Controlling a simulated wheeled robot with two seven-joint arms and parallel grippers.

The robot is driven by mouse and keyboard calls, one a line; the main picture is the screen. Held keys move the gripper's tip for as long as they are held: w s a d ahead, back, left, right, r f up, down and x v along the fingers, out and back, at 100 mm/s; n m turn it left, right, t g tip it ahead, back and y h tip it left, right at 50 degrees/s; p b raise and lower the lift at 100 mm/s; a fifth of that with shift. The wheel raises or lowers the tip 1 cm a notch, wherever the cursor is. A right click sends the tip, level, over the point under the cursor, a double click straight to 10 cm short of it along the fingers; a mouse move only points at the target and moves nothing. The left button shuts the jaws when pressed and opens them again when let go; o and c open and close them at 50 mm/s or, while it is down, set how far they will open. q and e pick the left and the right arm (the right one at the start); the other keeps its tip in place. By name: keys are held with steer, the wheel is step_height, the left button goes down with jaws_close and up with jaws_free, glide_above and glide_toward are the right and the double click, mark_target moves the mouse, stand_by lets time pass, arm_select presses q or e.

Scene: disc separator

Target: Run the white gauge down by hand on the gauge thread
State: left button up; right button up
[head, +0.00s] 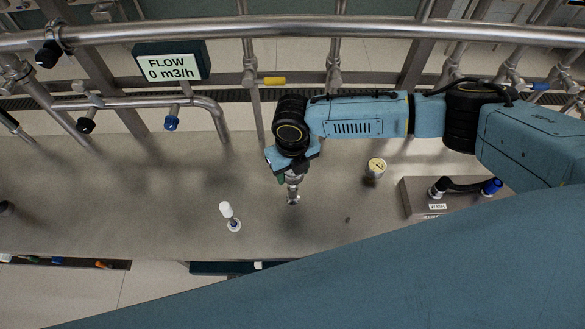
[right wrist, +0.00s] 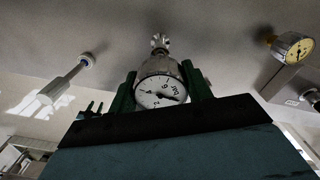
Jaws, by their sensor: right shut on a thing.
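The white gauge (right wrist: 160,92), a round white dial with dark figures, sits between the two green fingers of my right gripper (right wrist: 160,95) in the right wrist view. The gripper is shut on it. In the head view my right gripper (head: 288,172) hangs over the grey bench with the gauge's metal body below its fingers. A small shiny metal fitting (head: 293,198), apparently the gauge thread, is directly under it. The fitting also shows beyond the gauge in the right wrist view (right wrist: 160,43). The gauge appears in line with it; I cannot tell how far the threads engage. My left gripper is not in view.
A yellow-faced gauge (head: 376,167) stands right of the gripper. A box labelled WASH (head: 415,200) with a black-and-blue lever is further right. Pipes (head: 200,32) and a FLOW display (head: 172,65) run behind the bench.

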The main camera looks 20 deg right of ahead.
steer(key=shift+f+b, duration=0.3)
steer(key=shift+f, duration=0.3)
steer(key=shift+s+f, duration=0.25)
steer(key=shift+f, duration=0.05)
steer(key=shift+c, duration=0.4)
stand_by(0.4)
steer(key=shift+s+r+m+p, duration=0.1)
steer(key=shift+r+m+p, duration=0.05)
steer(key=shift+m+p, duration=0.9)
steer(key=shift+m, duration=0.35)
steer(key=shift+m, duration=0.3)
